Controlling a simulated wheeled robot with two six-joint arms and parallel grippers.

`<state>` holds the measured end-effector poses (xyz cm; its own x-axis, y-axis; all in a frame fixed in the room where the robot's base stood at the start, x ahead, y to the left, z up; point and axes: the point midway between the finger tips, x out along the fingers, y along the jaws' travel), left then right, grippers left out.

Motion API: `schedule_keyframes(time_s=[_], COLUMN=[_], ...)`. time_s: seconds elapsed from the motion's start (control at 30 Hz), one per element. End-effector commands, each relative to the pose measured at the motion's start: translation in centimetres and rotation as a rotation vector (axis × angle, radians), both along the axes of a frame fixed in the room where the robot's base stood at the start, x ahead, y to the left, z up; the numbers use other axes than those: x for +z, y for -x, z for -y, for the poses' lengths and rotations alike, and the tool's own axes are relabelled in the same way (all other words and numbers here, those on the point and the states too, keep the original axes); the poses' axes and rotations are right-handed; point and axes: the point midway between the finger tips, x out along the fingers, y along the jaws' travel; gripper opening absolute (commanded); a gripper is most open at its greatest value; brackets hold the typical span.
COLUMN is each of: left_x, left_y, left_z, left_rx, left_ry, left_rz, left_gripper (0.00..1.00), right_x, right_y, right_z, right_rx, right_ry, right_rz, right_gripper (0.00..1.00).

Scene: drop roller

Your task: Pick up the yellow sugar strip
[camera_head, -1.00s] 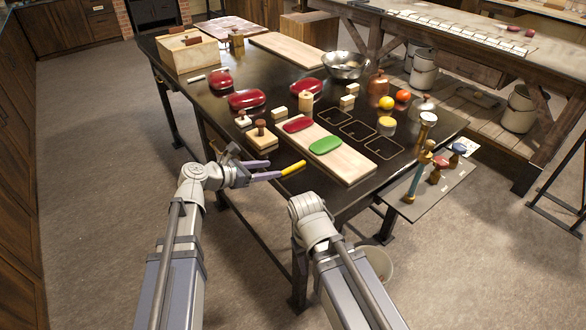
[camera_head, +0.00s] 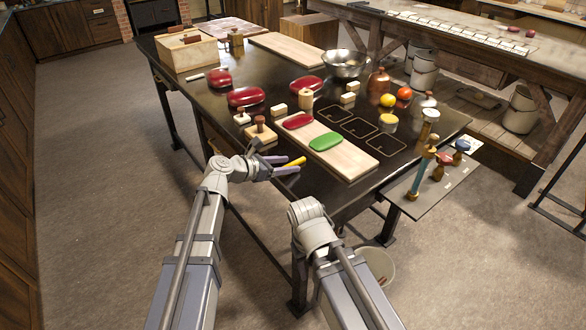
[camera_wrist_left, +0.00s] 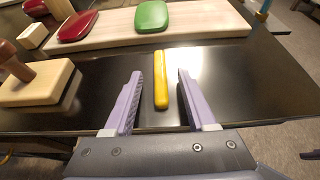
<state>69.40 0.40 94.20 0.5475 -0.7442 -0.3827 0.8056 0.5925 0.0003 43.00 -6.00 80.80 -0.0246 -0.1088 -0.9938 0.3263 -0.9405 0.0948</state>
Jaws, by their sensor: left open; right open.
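The yellow sugar strip (camera_head: 295,161) lies on the dark table near its front edge. In the left wrist view the strip (camera_wrist_left: 160,82) points away from me, between the two open purple fingers of my left gripper (camera_wrist_left: 160,74), with a gap on each side. In the head view my left gripper (camera_head: 284,165) is at the table's front edge, around the near part of the strip. My right arm (camera_head: 308,215) ends in front of the table; its fingers do not show.
A pale board (camera_head: 350,160) with a red and a green slab (camera_head: 326,142) lies just beyond the strip. A wooden stamp block (camera_head: 260,134) stands to the left. A side shelf with upright tools (camera_head: 423,150) is at the right.

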Motion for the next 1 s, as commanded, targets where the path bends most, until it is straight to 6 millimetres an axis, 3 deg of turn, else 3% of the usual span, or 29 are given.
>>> schedule_keyframes(time_s=[0.2,0.7,1.0], left_x=[0.03,0.03,0.03], left_y=[-0.01,0.0,0.0], left_z=[0.06,0.04,0.04], left_rx=[0.0,0.0,0.0], left_ry=[0.0,0.0,0.0], left_rz=[0.0,0.0,0.0], left_gripper=[0.54,0.0,0.0], right_x=[0.03,0.03,0.03], right_y=[0.0,0.0,0.0], right_z=[0.0,0.0,0.0], right_rx=[0.0,0.0,0.0], right_ry=[0.0,0.0,0.0], right_rz=[0.0,0.0,0.0], right_gripper=[0.5,0.5,0.5])
